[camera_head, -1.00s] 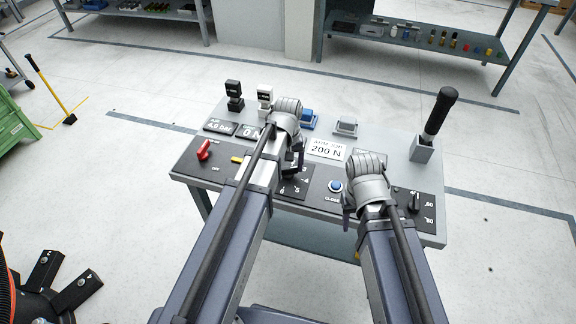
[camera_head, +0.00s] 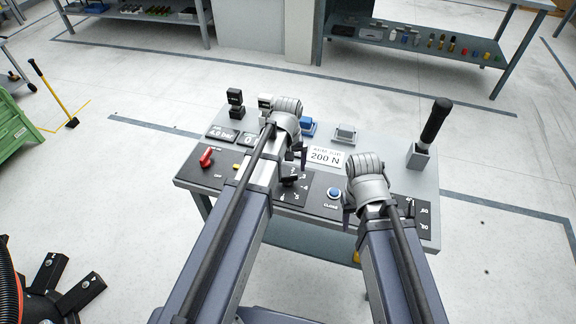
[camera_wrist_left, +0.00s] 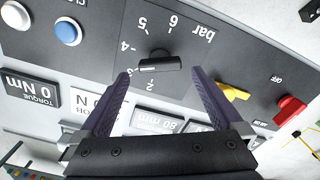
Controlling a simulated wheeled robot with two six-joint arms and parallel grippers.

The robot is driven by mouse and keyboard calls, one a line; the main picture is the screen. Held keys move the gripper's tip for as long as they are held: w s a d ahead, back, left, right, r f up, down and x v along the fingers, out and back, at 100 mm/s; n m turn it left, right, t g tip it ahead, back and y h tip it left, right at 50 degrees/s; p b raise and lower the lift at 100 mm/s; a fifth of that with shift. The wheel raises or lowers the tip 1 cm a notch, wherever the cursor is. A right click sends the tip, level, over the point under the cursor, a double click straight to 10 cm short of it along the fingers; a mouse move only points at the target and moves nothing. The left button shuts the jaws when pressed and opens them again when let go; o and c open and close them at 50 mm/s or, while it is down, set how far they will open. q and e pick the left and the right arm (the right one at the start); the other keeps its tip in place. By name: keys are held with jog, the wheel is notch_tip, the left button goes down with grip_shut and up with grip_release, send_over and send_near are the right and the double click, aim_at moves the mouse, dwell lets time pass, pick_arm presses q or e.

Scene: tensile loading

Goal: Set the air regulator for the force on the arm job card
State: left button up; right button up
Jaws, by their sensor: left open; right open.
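The arm job card (camera_head: 325,156) reads 200 N and stands on the bench panel. The air regulator is a black bar knob (camera_wrist_left: 160,63) on a dial marked in bar, upside down in the left wrist view. Its exact setting cannot be told. My left gripper (camera_wrist_left: 160,73) is open, with one purple finger on each side of the knob; contact cannot be seen. In the head view my left gripper (camera_head: 292,168) is partly hidden by its arm. My right gripper (camera_head: 350,214) is over the panel's right part, its fingers mostly hidden. A display (camera_head: 222,133) reads 4.0 bar.
A red lever (camera_head: 206,157) and a yellow lever (camera_wrist_left: 232,91) sit left of the dial in the head view. A blue button (camera_head: 334,193) marked CLOSE lies between my arms. A tall black-handled lever (camera_head: 435,120) stands at the bench's right.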

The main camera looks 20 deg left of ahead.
aim_at(288, 175)
pick_arm(q)
notch_tip(288, 175, up, 4)
jog(key=p, duration=0.3)
jog(key=shift+f, duration=0.1)
jog(key=s+d+m+y, duration=0.1)
jog(key=s+d+m, duration=0.7)
jog(key=s, duration=0.6)
jog(key=shift+s+d, duration=0.3)
jog(key=shift+d, duration=0.95)
jog(key=shift+c, duration=0.4)
dwell(2.9)
grip_shut()
dwell(0.6)
dwell(0.4)
